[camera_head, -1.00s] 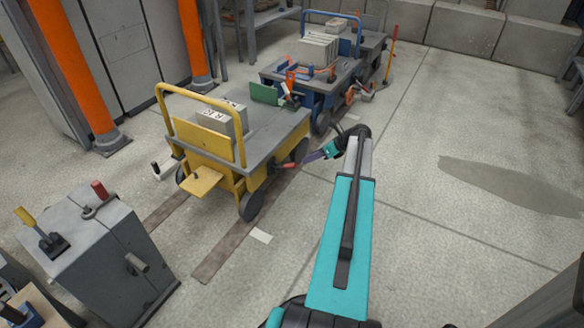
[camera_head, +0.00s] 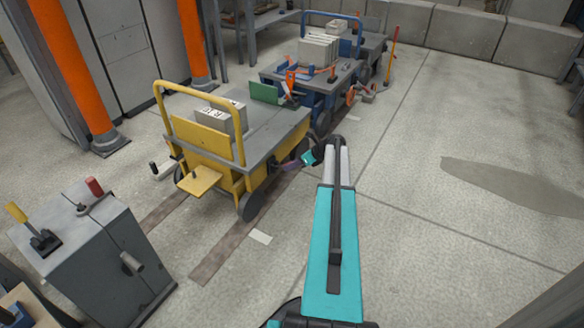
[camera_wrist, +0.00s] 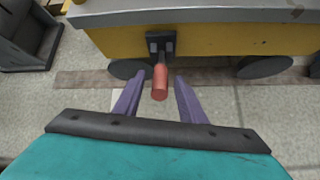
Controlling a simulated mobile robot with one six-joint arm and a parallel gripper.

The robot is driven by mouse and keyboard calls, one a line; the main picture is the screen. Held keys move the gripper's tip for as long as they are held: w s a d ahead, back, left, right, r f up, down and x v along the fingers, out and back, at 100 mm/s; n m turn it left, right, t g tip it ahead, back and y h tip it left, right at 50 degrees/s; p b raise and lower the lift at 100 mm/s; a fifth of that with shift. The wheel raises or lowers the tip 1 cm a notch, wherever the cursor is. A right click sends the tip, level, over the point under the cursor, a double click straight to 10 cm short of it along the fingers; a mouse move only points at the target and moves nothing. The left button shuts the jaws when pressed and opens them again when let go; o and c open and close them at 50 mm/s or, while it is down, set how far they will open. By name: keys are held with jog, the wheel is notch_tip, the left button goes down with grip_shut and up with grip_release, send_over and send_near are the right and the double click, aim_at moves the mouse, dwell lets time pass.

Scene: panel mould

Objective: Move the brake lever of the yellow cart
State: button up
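The yellow cart (camera_head: 208,141) stands left of my arm in the head view, with a grey deck and a yellow push handle. Its side also shows across the top of the wrist view (camera_wrist: 210,40). The brake lever (camera_wrist: 160,82) has a red grip and hangs from a dark bracket on the cart's side. My gripper (camera_wrist: 155,82) is open, with its purple fingers on either side of the red grip and gaps to both. In the head view my gripper (camera_head: 292,165) is at the cart's side and hides the lever.
A blue cart (camera_head: 312,88) stands behind the yellow one, carrying pale blocks. A grey box (camera_head: 90,260) with yellow and red levers is at the lower left. Orange posts (camera_head: 75,75) stand at the back left. The floor right of my arm is clear.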

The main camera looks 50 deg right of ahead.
jog(key=shift+w+f, duration=0.1)
grip_shut()
jog(key=shift+a, duration=0.25)
jog(key=shift+d, duration=0.1)
